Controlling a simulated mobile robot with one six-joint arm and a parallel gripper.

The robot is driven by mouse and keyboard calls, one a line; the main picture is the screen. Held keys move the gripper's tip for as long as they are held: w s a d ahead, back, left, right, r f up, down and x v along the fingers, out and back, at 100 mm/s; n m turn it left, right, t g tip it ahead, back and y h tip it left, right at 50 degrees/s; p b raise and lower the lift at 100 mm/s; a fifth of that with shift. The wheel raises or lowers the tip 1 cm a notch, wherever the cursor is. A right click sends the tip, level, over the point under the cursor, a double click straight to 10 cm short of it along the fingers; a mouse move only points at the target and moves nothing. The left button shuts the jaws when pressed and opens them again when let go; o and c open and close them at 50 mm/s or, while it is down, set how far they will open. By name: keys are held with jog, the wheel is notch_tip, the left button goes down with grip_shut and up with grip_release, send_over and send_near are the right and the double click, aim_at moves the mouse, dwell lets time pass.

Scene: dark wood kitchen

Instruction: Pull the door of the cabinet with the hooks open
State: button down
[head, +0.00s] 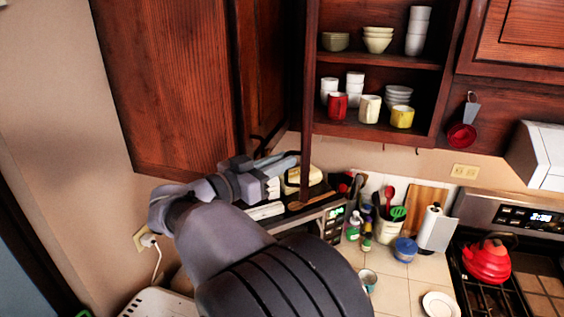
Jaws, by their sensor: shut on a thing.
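The door (306,90) of the open-shelved dark wood cabinet (385,62) stands swung out, seen nearly edge-on. Its lower end reaches below the cabinet bottom. Small dark hooks (417,151) show under the cabinet. My gripper (286,168) is at the lower left side of this door, shut, with its fingertips close against it. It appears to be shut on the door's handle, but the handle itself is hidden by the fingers.
Closed dark wood doors (170,85) hang at left. Bowls and cups stand on the open shelves. Below are a toaster oven (325,222), a utensil crock (388,229), a paper towel roll (430,225) and a red kettle (488,262) on the stove.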

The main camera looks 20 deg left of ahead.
jog(key=shift+w+r, duration=0.1)
jog(key=shift+r, duration=0.2)
jog(key=c, duration=1.5)
grip_release()
jog(key=shift+w, duration=0.2)
jog(key=shift+c, duration=0.2)
jog(key=shift+o, duration=0.2)
jog(key=shift+w+f, duration=0.2)
jog(key=shift+w, duration=0.2)
jog(key=shift+s+d, duration=0.1)
jog(key=shift+f, duration=0.15)
jog(key=b+v, duration=0.3)
jog(key=v, duration=1.4)
jog(key=shift+s+a+b, duration=0.25)
jog(key=shift+b, duration=0.15)
jog(key=shift+f, duration=0.1)
